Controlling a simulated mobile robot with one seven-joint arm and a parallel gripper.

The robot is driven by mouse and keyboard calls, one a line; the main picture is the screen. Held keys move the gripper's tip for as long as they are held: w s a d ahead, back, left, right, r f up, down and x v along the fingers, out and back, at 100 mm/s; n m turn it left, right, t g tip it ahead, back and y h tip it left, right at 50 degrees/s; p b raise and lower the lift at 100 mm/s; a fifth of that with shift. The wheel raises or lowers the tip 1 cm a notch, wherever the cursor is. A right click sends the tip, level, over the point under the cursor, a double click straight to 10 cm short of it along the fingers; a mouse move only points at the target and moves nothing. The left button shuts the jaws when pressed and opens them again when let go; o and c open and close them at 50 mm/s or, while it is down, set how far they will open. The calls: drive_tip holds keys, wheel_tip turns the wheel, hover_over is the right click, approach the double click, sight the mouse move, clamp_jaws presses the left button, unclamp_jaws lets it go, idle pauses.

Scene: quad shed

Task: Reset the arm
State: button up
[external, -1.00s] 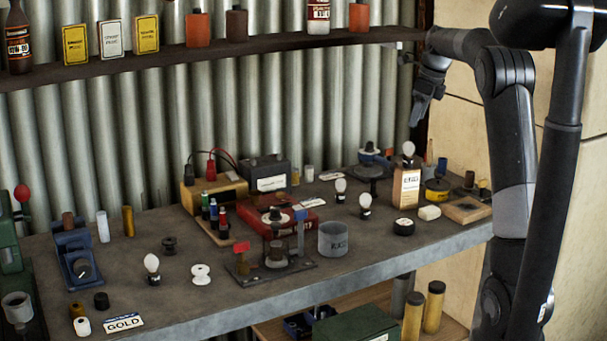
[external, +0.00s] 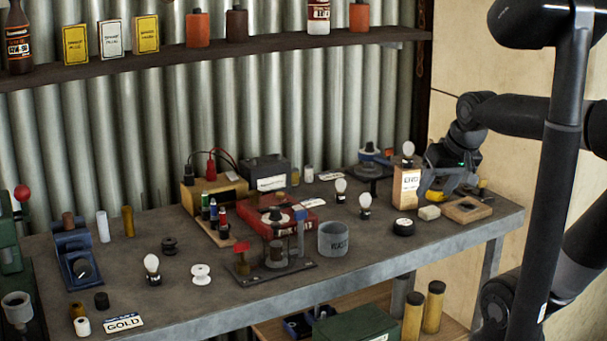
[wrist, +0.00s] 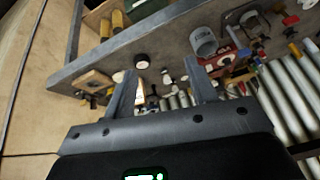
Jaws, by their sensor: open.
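My gripper (external: 445,178) is low over the right end of the workbench (external: 400,255), beside the wooden box with a bulb on top (external: 406,187). In the wrist view its two grey fingers (wrist: 162,88) stand wide apart with nothing held between them. The bench appears turned around beyond the fingers in that view. In the external view the fingertips are hard to make out against the yellow-and-black item (external: 432,196) behind or under them; I cannot tell whether they touch.
A grey cup (external: 333,239) stands mid-bench. A shelf (external: 250,48) with bottles and boxes runs along the corrugated wall.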

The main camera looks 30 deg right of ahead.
drive_tip(key=shift+s+a+f+n, duration=0.15)
drive_tip(key=shift+s+f+n, duration=0.35)
drive_tip(key=shift+s+n, duration=0.05)
drive_tip(key=shift+s+a+f+n, duration=0.15)
drive_tip(key=shift+s+f+n, duration=0.3)
drive_tip(key=shift+s+n, duration=0.1)
